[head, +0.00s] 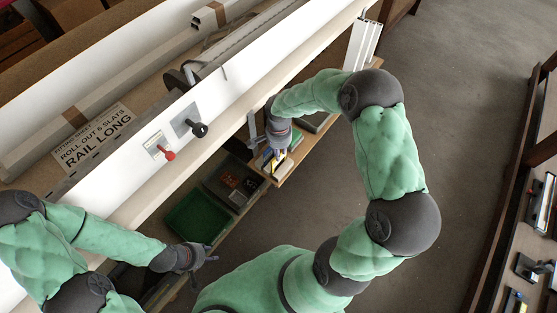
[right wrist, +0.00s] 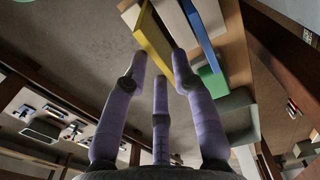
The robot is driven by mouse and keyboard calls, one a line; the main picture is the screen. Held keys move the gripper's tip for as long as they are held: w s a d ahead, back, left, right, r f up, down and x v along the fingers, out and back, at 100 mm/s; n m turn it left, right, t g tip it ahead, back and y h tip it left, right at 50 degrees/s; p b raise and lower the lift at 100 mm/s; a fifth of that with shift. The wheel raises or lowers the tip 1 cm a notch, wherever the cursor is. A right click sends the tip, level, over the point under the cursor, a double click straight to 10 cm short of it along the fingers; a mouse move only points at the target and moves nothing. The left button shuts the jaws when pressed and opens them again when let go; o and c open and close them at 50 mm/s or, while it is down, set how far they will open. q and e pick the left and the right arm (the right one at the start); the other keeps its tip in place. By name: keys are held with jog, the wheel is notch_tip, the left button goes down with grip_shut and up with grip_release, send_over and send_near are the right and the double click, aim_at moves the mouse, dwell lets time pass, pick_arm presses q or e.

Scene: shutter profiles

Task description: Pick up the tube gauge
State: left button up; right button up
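No object in view can be clearly made out as the tube gauge. A flat yellow piece (right wrist: 154,38) stands at the fingertips of my right gripper (right wrist: 160,66) in the right wrist view. The fingers are apart on either side of it, and I cannot tell whether they touch it. In the head view my right gripper (head: 275,152) points down at the shelf end beside small yellow and blue items, partly hidden by the hand. My left gripper (head: 208,256) is at lower left, fingers apart and empty, near the green tray.
A green tray (head: 197,217) and a dark bin with small parts (head: 235,183) sit on the low shelf. A white rail with a red knob (head: 169,155) and a black knob (head: 200,130) runs above. Another shelf (head: 509,232) stands at far right, with open floor (head: 468,110) between.

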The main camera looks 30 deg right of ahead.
jog(key=f+b, duration=0.2)
jog(key=f, duration=0.3)
jog(key=shift+d+f+b, duration=0.1)
jog(key=shift+d+b, duration=0.1)
jog(key=shift+b, duration=0.1)
jog(key=shift+f+b, duration=0.2)
jog(key=shift+b, duration=0.1)
dwell(0.3)
grip_shut()
